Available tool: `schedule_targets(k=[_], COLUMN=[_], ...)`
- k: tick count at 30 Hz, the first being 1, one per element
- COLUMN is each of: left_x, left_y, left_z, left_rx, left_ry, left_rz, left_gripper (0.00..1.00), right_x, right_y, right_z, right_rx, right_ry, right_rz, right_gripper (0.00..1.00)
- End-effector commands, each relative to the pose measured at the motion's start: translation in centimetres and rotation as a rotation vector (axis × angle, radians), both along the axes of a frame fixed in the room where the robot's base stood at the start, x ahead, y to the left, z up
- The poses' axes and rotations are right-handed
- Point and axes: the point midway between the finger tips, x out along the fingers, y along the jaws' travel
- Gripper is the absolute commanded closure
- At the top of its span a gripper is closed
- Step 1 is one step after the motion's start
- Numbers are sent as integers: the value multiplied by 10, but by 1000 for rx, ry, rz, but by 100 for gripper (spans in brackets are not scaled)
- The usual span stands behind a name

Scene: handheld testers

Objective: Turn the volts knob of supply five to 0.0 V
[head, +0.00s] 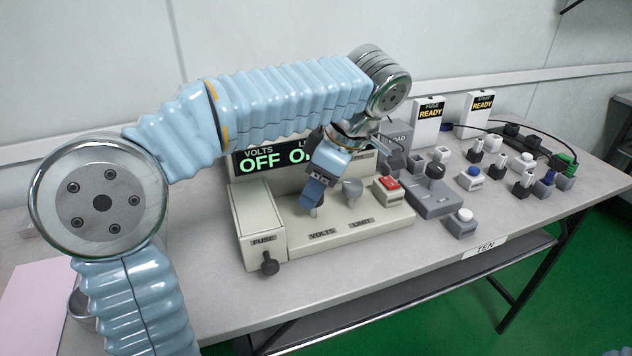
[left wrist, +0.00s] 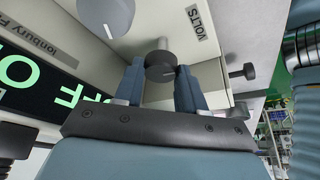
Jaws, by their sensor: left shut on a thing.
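The cream supply (head: 360,232) stands on the table, with a fuse box at its left end. Its dark display (head: 262,160) reads OFF under VOLTS; the reading beside it is partly hidden by my left arm. My left gripper (head: 314,200) points down at the panel above the VOLTS label. It is shut on the volts knob (head: 314,212), which is mostly hidden in the head view. The limit knob (head: 352,188) stands just right of the gripper. My right gripper is out of view.
A red switch (head: 388,184) is on the supply's right part. A grey box with a black knob (head: 435,171) stands to its right, with several small plugs and buttons beyond. Two READY testers (head: 430,118) stand at the back. A pink sheet (head: 35,300) lies at left.

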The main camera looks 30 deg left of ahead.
Motion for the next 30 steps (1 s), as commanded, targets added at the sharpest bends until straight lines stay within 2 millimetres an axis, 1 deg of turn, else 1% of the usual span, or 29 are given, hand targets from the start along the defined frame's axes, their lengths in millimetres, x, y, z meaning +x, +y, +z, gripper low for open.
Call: schedule_targets(k=[9,25,26,30], left_x=[1,1,1,1], left_y=[0,0,0,0], left_z=[0,0,0,0], left_rx=[-2,-2,-2,-2], left_ry=[-1,-2,-2,-2], left_rz=[118,142,142,141], left_gripper=[91,91,59,37], right_x=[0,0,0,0], right_y=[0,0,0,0], right_z=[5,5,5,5], right_rx=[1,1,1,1], right_ry=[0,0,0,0], right_rz=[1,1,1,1], right_gripper=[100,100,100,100])
